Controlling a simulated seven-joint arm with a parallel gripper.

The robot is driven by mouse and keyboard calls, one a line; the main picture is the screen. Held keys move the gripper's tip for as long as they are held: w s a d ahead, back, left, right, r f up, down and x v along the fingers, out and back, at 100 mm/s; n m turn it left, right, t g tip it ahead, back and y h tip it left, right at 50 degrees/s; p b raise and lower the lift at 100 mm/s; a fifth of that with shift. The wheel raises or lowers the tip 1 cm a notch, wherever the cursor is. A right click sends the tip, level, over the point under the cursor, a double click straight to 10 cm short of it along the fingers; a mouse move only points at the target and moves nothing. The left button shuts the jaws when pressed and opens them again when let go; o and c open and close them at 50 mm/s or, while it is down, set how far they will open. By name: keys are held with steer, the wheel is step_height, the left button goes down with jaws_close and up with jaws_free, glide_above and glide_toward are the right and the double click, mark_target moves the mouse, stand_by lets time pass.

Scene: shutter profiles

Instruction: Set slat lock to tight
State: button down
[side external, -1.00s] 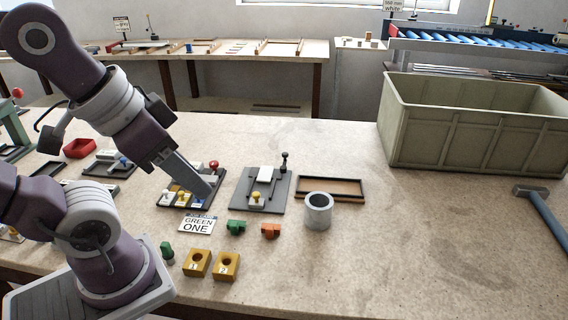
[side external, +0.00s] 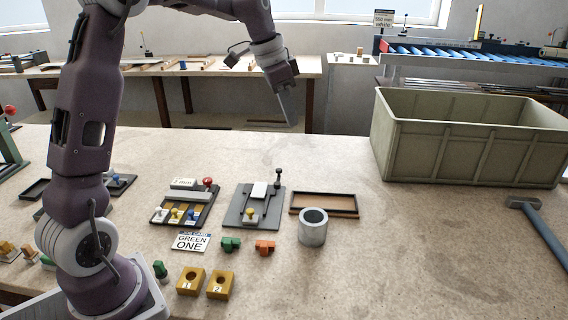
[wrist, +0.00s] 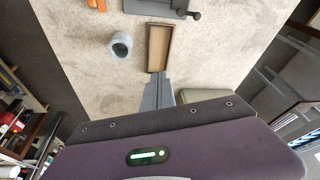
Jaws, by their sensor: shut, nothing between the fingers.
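I cannot read which control is the slat lock. My gripper (side external: 291,122) is shut and empty, raised well above and beyond both fixtures. In the wrist view, my gripper (wrist: 157,92) shows over the bench, with part of the grey fixture (wrist: 150,7) at the top edge.
A brown tray (side external: 323,212) and a grey cylinder (side external: 313,232) stand right of the fixtures. A large green crate (side external: 480,160) and a hammer (side external: 540,220) are at right. Bench between is clear.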

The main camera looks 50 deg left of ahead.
steer(key=m+h, duration=0.1)
steer(key=m, duration=0.1)
glide_above(278, 178)
steer(key=w, duration=0.3)
step_height(278, 178, down, 11)
steer(key=shift+s+d+r, duration=0.1)
steer(key=shift+s+d, duration=0.05)
steer(key=x, duration=1)
steer(key=shift+s+d, duration=0.1)
steer(key=shift+d, duration=0.05)
steer(key=s+a, duration=0.2)
steer(key=shift+s+f, duration=0.3)
steer(key=shift+s, duration=0.05)
steer(key=shift+s+a+f, duration=0.1)
steer(key=shift+s+a, duration=0.1)
